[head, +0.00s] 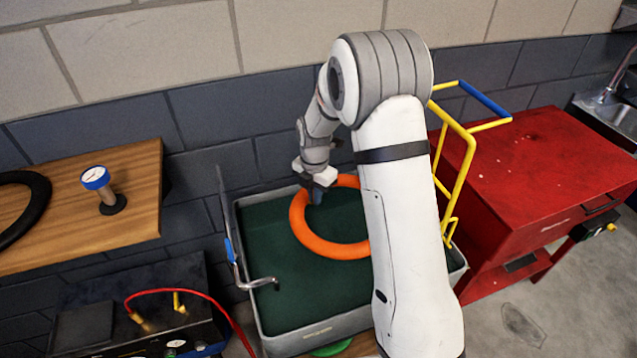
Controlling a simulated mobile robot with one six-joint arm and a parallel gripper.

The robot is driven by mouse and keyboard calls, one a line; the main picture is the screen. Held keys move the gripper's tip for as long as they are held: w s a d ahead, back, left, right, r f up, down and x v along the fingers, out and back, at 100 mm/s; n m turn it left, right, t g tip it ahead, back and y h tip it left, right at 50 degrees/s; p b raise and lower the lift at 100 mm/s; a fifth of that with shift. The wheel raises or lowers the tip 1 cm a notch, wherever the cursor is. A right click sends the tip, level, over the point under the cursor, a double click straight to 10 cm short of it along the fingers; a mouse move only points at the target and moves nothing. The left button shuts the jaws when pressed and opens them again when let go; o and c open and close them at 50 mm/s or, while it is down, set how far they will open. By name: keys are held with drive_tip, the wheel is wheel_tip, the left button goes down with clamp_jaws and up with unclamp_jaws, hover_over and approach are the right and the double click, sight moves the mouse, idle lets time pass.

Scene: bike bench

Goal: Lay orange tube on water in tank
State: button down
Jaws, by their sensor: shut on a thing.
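The orange tube (321,244) is a ring over the grey tank (265,312), which has a dark green inside (290,290). My gripper (318,192) is shut on the tube at its upper left part. My arm hides the tube's right side and part of the tank. I cannot tell from this view whether the tube touches the water or hangs above it.
A bent metal rod with a blue part (234,252) stands at the tank's left edge. A yellow frame (460,170) and a red cabinet (545,180) are at right. A wooden bench (130,205) with a gauge (96,179) and black ring (38,195) is at left.

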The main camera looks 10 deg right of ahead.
wheel_tip(320, 180, down, 13)
drive_tip(key=b, duration=0.6)
drive_tip(key=shift+d+b, duration=0.2)
drive_tip(key=shift+b, duration=0.1)
drive_tip(key=shift+r, duration=0.15)
drive_tip(key=c, duration=1.5)
unclamp_jaws()
drive_tip(key=s+d+r+m, duration=0.1)
drive_tip(key=s+r+m, duration=0.25)
drive_tip(key=r, duration=0.45)
drive_tip(key=s+d+r+m, duration=0.1)
drive_tip(key=s+r+m, duration=0.25)
drive_tip(key=r, duration=0.55)
drive_tip(key=s+d+r+m+t, duration=0.1)
drive_tip(key=s+r+m, duration=0.3)
drive_tip(key=s+m, duration=0.6)
drive_tip(key=s+d+r+m+t, duration=0.1)
drive_tip(key=s+d+r+m, duration=0.3)
drive_tip(key=s+m, duration=0.5)
drive_tip(key=shift+s+m+t+b, duration=0.4)
drive_tip(key=shift+s+b, duration=0.05)
drive_tip(key=shift+s, duration=0.55)
